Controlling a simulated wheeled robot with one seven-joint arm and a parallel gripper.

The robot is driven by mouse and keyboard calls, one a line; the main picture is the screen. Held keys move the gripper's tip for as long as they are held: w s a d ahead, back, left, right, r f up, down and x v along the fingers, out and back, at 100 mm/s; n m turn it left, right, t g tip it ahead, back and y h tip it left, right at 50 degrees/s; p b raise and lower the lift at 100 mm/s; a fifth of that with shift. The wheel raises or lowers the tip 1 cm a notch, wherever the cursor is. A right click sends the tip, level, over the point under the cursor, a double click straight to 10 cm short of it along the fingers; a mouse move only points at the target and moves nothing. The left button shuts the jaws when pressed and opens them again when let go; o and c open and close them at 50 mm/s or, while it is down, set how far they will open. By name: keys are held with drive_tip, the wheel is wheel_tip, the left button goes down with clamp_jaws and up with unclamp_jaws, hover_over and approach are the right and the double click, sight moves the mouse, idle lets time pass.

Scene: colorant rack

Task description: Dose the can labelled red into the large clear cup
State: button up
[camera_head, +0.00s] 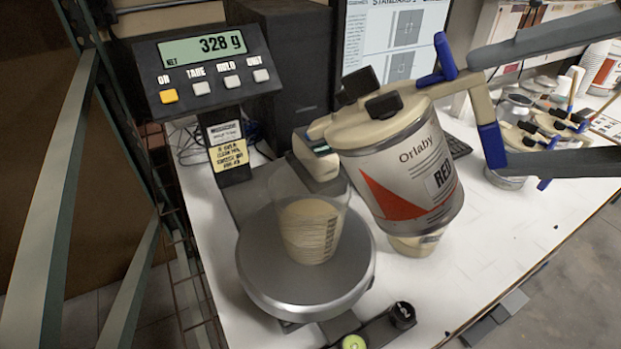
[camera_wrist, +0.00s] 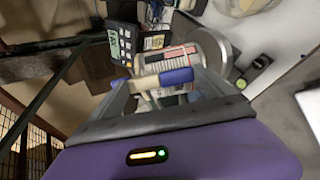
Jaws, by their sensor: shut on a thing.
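The can labelled RED (camera_head: 405,180), white with a red wedge and the name Orlaby, is held up beside the scale, tilted with its spout end toward the cup. My gripper (camera_head: 462,98) has its blue-tipped fingers shut on the can's handle; the wrist view also shows the gripper (camera_wrist: 162,88) closed there. The large clear cup (camera_head: 325,235) stands upright on the round scale plate (camera_head: 305,285) and holds beige contents. The spout is over the cup's rim; I cannot tell whether anything flows. The scale display (camera_head: 203,48) reads 328 g.
A beige-based container (camera_head: 415,243) stands behind the held can, mostly hidden. Several cans with handles (camera_head: 520,140) stand at the right back. A monitor (camera_head: 395,40) and a dark box (camera_head: 285,70) are behind the scale.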

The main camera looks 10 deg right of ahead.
drive_tip(key=shift+w+a+r+g+h+p, duration=0.1)
drive_tip(key=shift+w+a+r+h+p, duration=0.15)
drive_tip(key=shift+p, duration=0.25)
drive_tip(key=shift+w+a+r+g+h+p, duration=0.1)
drive_tip(key=shift+a+r+p, duration=0.1)
drive_tip(key=shift+a+p, duration=0.3)
drive_tip(key=shift+w+a+r+g+h+p, duration=0.1)
drive_tip(key=shift+a+r+h+p, duration=0.1)
drive_tip(key=shift+p, duration=0.35)
idle(6.4)
